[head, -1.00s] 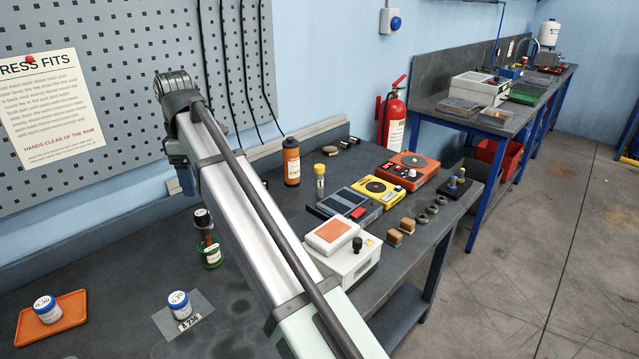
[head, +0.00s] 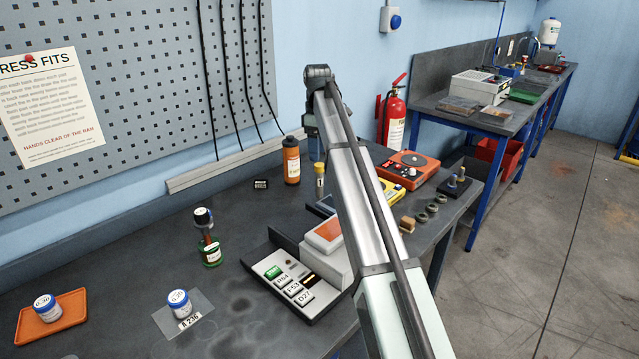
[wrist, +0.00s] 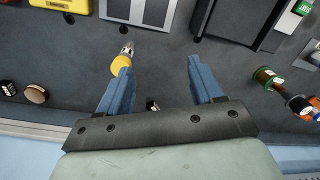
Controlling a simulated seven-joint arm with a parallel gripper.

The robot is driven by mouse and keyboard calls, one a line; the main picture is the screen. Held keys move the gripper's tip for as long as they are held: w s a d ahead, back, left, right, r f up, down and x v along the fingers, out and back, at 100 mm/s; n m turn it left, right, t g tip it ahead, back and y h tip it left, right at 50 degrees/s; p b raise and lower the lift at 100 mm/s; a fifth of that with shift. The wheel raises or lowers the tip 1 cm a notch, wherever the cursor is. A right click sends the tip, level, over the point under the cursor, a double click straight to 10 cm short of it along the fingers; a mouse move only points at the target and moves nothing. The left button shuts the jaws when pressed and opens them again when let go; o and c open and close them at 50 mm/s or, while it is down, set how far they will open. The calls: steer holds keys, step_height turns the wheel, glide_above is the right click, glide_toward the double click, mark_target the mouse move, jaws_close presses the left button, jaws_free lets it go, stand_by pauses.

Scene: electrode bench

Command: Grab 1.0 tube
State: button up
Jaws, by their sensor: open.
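A slim tube with a yellow cap (head: 319,181) stands on the bench in the head view, close to the left of my arm. It also shows in the wrist view as a yellow-capped tube (wrist: 119,64), beside the tip of the left finger, which partly overlaps it. No marking on it can be read. My gripper (wrist: 160,68) is open and empty; the tube is near the left finger, not centred between the fingers.
An amber bottle (head: 291,162) stands behind the tube. The bench between the green bottle and amber bottle is mostly clear.

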mark_target(319, 164)
steer(key=w+n, duration=0.8)
steer(key=n, duration=0.1)
steer(key=shift+t, duration=0.4)
step_height(319, 164, down, 8)
steer(key=shift+s, duration=0.15)
steer(key=shift+s+d+f, duration=0.1)
steer(key=shift+f, duration=1.2)
steer(key=shift+s+f, duration=0.1)
steer(key=shift+f, duration=1.15)
jaws_close()
